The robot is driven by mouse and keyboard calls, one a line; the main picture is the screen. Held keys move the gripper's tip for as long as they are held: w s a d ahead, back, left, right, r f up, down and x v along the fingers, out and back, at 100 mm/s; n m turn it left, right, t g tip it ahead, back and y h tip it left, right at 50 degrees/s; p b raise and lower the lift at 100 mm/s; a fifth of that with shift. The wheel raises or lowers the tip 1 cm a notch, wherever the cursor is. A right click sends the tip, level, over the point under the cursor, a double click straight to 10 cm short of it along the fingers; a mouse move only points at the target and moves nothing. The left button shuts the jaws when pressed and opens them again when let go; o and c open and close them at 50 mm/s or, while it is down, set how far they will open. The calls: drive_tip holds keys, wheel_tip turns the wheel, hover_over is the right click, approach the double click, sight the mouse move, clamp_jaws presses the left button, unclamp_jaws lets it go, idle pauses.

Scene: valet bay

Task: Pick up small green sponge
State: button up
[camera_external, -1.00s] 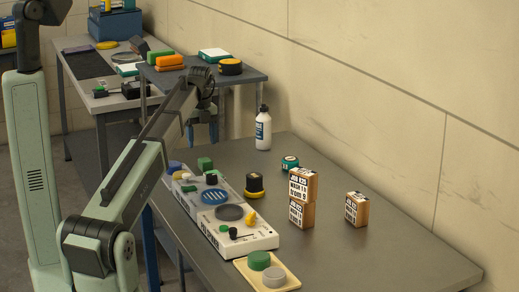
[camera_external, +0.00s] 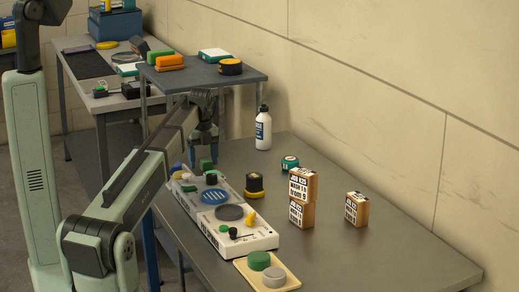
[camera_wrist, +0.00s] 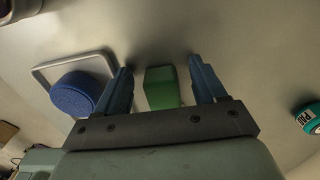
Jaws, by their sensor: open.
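A small green block, the sponge (camera_wrist: 162,88), shows in the wrist view between the two blue fingers of my gripper (camera_wrist: 162,78). A gap of table shows on each side of it, so the fingers are apart from it. In the external view my gripper (camera_external: 204,147) points down directly over the green sponge (camera_external: 206,165) at the far end of the table. The gripper and the arm partly hide that area. The gripper is open, and nothing is held.
A blue round item (camera_wrist: 74,95) in a pale tray (camera_wrist: 42,76) lies left of the fingers. A teal roll (camera_external: 290,163), a white bottle (camera_external: 263,132), a black-and-yellow item (camera_external: 254,184) and boxes (camera_external: 302,200) stand nearby. A raised shelf (camera_external: 203,79) is behind the gripper.

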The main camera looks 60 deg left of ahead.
drive_tip(key=c, duration=1)
drive_tip(key=shift+r, duration=0.1)
drive_tip(key=shift+c, duration=0.2)
